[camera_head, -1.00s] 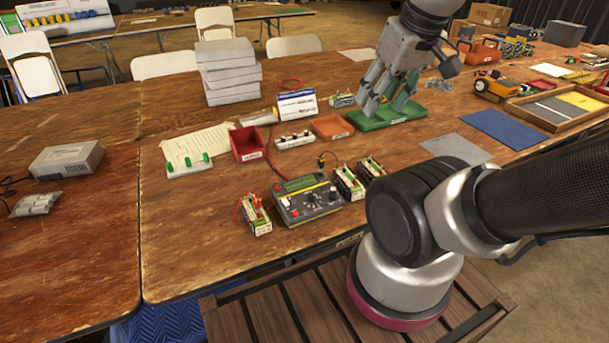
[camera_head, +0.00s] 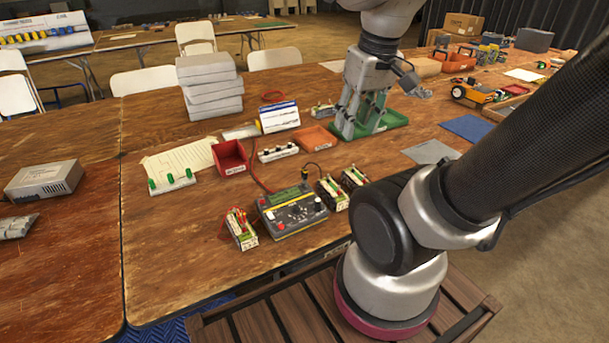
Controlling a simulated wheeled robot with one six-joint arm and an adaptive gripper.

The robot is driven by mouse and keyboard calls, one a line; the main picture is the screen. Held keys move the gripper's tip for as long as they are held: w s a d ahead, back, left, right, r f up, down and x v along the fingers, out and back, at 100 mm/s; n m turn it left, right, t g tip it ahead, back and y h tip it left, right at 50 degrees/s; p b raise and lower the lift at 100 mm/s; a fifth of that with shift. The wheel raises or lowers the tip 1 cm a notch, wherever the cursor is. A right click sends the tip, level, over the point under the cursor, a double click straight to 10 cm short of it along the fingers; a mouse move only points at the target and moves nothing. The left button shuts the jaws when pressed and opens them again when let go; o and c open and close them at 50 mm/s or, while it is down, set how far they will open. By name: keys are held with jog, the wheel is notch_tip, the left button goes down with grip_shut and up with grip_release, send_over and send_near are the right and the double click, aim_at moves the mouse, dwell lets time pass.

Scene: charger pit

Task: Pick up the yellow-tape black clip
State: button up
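The small black clip with a yellow band (camera_head: 305,174) is at the back edge of the grey and yellow charger (camera_head: 292,211), with a dark cable looping off it to the right. It is small, and its exact contact with the charger is unclear. My gripper (camera_head: 360,126) points down over the left part of the green tray (camera_head: 392,119), behind and to the right of the clip and well apart from it. Its fingers look spread, with nothing visible between them. Whether the fingertips touch the tray cannot be told.
Battery packs (camera_head: 332,194) stand right of the charger, another (camera_head: 241,229) left. A red bin (camera_head: 230,157), a white terminal strip (camera_head: 277,151), an orange tray (camera_head: 318,136) and a blue-white box (camera_head: 279,117) lie behind. My forearm crosses the right side. Bare wood shows at front left.

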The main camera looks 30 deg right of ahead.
jog(key=w+f+g, duration=0.2)
jog(key=w+f, duration=0.2)
jog(key=n+y, duration=0.2)
jog(key=n, duration=1.7)
send_over(305, 168)
notch_tip(305, 168, down, 12)
jog(key=f, duration=0.1)
notch_tip(305, 168, down, 6)
jog(key=shift+a+f, duration=0.1)
jog(key=shift+f, duration=0.15)
jog(key=c, duration=0.9)
